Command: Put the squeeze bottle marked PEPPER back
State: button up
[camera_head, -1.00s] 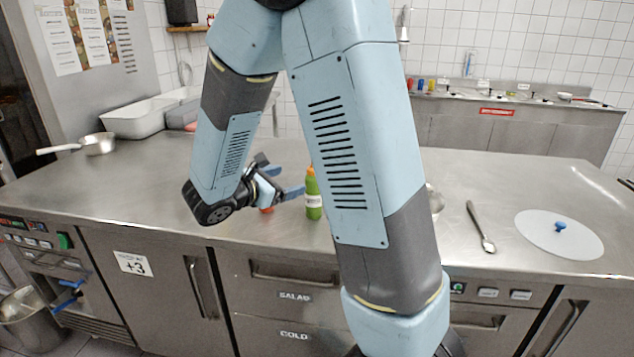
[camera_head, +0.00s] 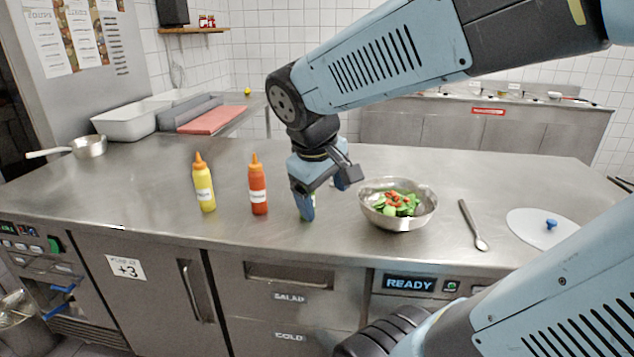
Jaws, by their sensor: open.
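Two squeeze bottles stand upright on the steel counter (camera_head: 130,190): a yellow one (camera_head: 203,187) with an orange cap and a red-orange one (camera_head: 258,190). Both carry pale labels whose words are too small to read. My gripper (camera_head: 326,193) points down at the counter, right of the red-orange bottle and left of the salad bowl, with its fingers apart. The green bottle seen earlier is hidden behind or among my gripper's fingers; I cannot tell which. I see no readable PEPPER mark.
A steel bowl of salad (camera_head: 374,213) stands close right of my gripper. A spoon (camera_head: 472,226) and a white lid (camera_head: 525,230) lie farther right. A pan (camera_head: 88,146), a white tub (camera_head: 125,124) and a red board (camera_head: 212,120) are at the back left. The left counter is clear.

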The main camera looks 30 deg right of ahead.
jog(key=shift+s+a+r+m+t+y, duration=0.45)
jog(key=shift+r+m+t+y, duration=0.1)
jog(key=shift+r, duration=0.1)
jog(key=shift+s+a+r+m+t+y, duration=0.45)
jog(key=shift+r+m, duration=0.15)
jog(key=shift+r, duration=0.1)
jog(key=shift+s+a+r+m+t+y, duration=0.45)
jog(key=shift+r+m+t+y, duration=0.1)
jog(key=shift+r, duration=0.1)
